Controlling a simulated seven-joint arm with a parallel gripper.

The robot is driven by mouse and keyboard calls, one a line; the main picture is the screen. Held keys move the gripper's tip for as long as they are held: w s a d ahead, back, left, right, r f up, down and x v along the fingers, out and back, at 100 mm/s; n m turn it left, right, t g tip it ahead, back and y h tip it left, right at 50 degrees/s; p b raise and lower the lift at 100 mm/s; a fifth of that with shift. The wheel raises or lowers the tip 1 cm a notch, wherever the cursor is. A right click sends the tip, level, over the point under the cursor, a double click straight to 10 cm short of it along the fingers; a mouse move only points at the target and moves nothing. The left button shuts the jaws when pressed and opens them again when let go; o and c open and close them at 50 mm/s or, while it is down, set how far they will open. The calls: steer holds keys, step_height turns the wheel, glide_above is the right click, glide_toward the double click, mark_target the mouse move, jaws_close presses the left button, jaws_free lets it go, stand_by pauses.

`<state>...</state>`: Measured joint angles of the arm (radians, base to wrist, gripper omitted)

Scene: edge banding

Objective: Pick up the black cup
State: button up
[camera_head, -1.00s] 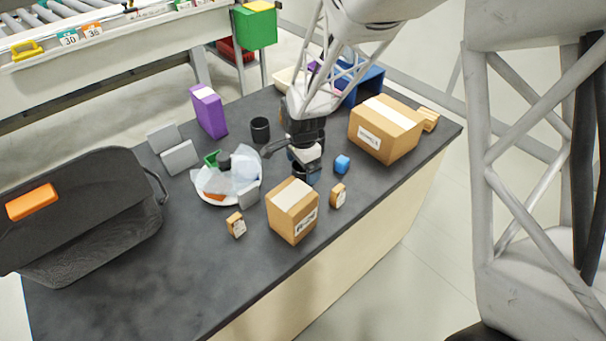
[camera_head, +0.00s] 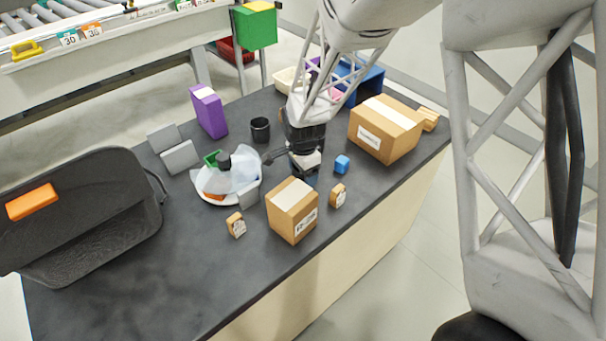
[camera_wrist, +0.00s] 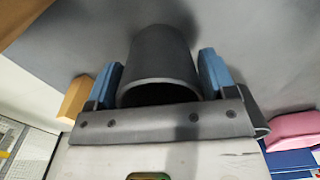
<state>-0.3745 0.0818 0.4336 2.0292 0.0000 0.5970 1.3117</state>
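The black cup (camera_head: 260,130) stands upright on the dark table in the head view, left of my gripper (camera_head: 287,160). In the wrist view the cup (camera_wrist: 160,65) appears large, its dark open mouth toward the camera. The gripper's two blue-tipped fingers (camera_wrist: 160,78) are apart, one on each side of the cup in that picture. A small gap shows between the cup and the right finger. The head view shows the cup apart from the fingers, and contact is not visible.
Cardboard boxes (camera_head: 292,212) (camera_head: 385,132), a blue cube (camera_head: 342,163) and a blue bin (camera_head: 368,80) stand nearby.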

steer(key=c, duration=0.5)
steer(key=shift+r, duration=0.1)
steer(key=shift+c, duration=0.2)
step_height(320, 180, up, 10)
stand_by(0.3)
stand_by(0.4)
